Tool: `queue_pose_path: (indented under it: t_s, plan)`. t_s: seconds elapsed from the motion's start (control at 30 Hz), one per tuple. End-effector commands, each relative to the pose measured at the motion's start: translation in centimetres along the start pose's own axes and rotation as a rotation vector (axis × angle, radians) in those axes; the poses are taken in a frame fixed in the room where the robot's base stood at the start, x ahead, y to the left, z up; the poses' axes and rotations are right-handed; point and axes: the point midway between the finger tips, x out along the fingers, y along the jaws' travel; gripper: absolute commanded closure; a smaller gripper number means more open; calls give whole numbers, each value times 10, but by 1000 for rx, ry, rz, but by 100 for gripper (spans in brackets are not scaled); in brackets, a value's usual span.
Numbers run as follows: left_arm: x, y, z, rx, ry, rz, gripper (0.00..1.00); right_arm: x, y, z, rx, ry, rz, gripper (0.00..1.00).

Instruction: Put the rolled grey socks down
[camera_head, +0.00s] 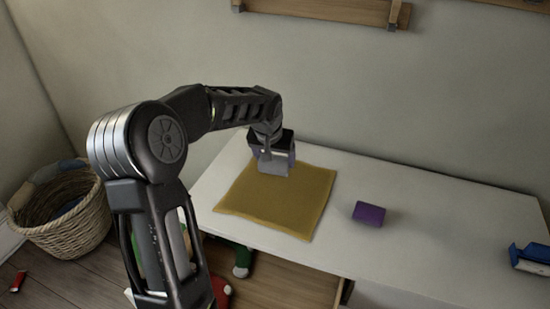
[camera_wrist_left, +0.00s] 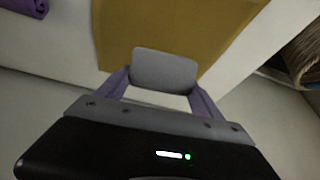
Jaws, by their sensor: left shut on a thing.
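The rolled grey socks (camera_head: 274,167) show as a small grey bundle, also in the left wrist view (camera_wrist_left: 165,67). My left gripper (camera_head: 273,155) points down and is shut on them, with a finger on either side in the left wrist view. They are over the far part of a mustard cloth (camera_head: 265,208) lying flat on the white tabletop. I cannot tell whether the socks touch the cloth or hang just above it. My right gripper is not in view.
A purple item (camera_head: 369,213) lies right of the cloth. A blue object (camera_head: 530,256) sits at the tabletop's right end. A wicker basket (camera_head: 70,222) stands on the floor at left. A wooden surface with green and red items shows below the front edge. The tabletop between is clear.

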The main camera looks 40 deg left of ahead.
Motion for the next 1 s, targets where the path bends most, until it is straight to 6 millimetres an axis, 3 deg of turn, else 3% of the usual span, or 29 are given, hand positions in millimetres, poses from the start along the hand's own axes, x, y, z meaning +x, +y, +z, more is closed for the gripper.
queue_pose_path:
  t_s: [0.17,0.27,0.37,0.47,0.7,0.83,1.0]
  plan:
    - [0,2,1,3,0,2,63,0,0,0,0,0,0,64]
    - [1,15,4,20,-2,9,63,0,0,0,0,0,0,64]
    - [3,44,12,58,-3,27,63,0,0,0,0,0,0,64]
    - [3,85,27,116,-6,51,63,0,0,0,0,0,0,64]
    - [-3,190,85,283,-4,118,63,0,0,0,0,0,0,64]
    - [-7,222,111,345,-1,142,63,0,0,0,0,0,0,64]
    - [-9,234,121,368,1,152,63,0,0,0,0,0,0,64]
